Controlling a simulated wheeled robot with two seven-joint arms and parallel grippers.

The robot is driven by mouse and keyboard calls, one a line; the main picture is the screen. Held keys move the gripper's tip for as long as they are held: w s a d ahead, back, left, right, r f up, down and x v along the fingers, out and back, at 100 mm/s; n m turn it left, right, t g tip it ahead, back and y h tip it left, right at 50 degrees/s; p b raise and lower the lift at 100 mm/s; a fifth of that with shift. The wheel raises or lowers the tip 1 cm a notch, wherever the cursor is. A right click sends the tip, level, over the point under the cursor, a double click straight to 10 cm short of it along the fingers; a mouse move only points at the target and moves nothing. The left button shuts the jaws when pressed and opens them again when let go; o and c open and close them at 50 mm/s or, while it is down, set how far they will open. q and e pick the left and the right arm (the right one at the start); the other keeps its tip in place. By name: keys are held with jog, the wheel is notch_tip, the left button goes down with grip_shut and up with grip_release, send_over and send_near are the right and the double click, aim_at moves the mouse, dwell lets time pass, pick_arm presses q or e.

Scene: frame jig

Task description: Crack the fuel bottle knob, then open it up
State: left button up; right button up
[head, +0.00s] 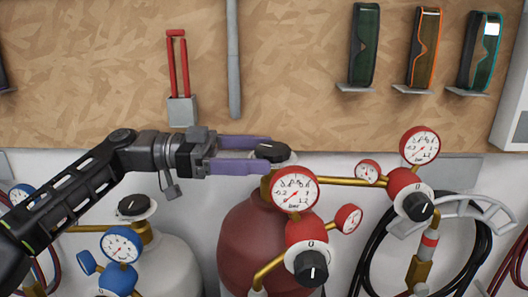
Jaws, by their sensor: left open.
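The red fuel bottle (240,235) stands at the centre, with a black round knob (271,150) on top of its brass valve. My left gripper (266,154) reaches in from the left, its purple fingers open on either side of the knob. I cannot tell whether the fingers touch the knob. A red regulator with a pressure gauge (295,190) and a black lower knob (311,266) sits on the front of the bottle. My right gripper is not in view.
A white bottle (165,265) with its own black knob (133,206) and blue gauges stands at the left. Brass pipe, another red regulator (408,190) and coiled black hoses (365,245) fill the right. Goggles (424,48) hang on the wooden board above.

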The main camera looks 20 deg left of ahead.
aim_at(273, 154)
pick_arm(q)
jog(key=shift+x, duration=0.8)
jog(key=shift+c, duration=0.5)
jog(key=c, duration=1.3)
jog(key=shift+f+n+t+b, duration=0.3)
jog(key=shift+t+b, duration=0.1)
jog(key=shift+b, duration=0.4)
jog(key=n+t+y+b, duration=0.1)
jog(key=n+t+b, duration=0.1)
jog(key=t+b, duration=0.1)
jog(key=n+t+y+b, duration=0.2)
jog(key=b, duration=0.4)
jog(key=n+t+y+b, duration=0.2)
jog(key=t+b, duration=0.1)
jog(key=b, duration=0.2)
jog(key=shift+s+d+f+t, duration=0.15)
jog(key=shift+s+f+t, duration=0.1)
jog(key=shift+s+t, duration=0.05)
jog(key=shift+r+n+t+y+b, duration=0.25)
jog(key=shift+n+t+y+b, duration=0.5)
jog(key=shift+n+y, duration=0.3)
jog(key=shift+s+d+r+n+t+y, duration=0.15)
jog(key=shift+n+t+y, duration=0.35)
jog(key=shift+y, duration=0.25)
jog(key=shift+s+d+r+n+t+y, duration=0.1)
jog(key=shift+n+t+y, duration=0.3)
jog(key=shift+y, duration=0.3)
jog(key=shift+n+y, duration=0.25)
jog(key=shift+y, duration=0.05)
